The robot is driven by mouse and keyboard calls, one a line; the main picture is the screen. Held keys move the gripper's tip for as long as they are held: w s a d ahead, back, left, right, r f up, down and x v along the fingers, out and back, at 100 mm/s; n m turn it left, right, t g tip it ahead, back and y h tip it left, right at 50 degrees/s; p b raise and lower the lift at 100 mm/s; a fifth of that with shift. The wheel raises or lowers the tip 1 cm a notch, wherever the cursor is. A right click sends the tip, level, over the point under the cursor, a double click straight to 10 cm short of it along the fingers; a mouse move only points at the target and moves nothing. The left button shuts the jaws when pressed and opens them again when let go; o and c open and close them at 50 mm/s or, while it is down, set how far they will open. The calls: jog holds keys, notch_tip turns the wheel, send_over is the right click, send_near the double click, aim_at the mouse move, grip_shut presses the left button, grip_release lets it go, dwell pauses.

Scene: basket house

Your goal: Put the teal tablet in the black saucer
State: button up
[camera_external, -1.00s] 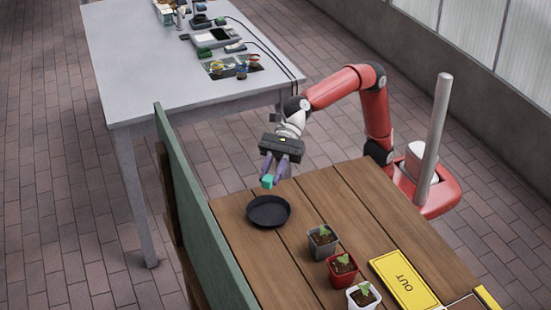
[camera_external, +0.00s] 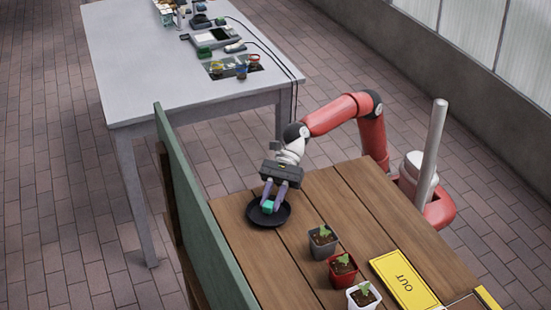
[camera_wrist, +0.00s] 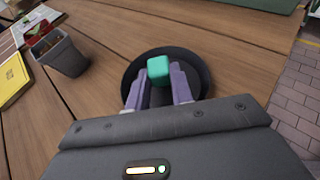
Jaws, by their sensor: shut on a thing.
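The teal tablet (camera_external: 267,206) is a small teal block between the purple fingertips of my gripper (camera_external: 272,203). My gripper is shut on it. The black saucer (camera_external: 255,217) lies on the wooden table, and the tablet is over its inside. In the wrist view the tablet (camera_wrist: 158,70) sits between the fingertips (camera_wrist: 158,82), with the saucer (camera_wrist: 203,70) around and behind it. I cannot tell whether the tablet touches the saucer's floor.
Pots with seedlings, grey (camera_external: 322,243), red (camera_external: 342,271) and white (camera_external: 363,297), stand on the wooden table to the right of the saucer. A yellow OUT sign (camera_external: 405,280) lies beyond them. A green panel (camera_external: 200,215) rises along the table's left edge.

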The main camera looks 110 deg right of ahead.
jog(key=shift+f+b, duration=0.3)
jog(key=shift+f, duration=0.2)
jog(key=o, duration=1)
jog(key=shift+o, duration=0.2)
jog(key=shift+r, duration=0.1)
notch_tip(320, 180, up, 7)
jog(key=p, duration=0.8)
jog(key=shift+r+p, duration=0.1)
jog(key=shift+p, duration=0.25)
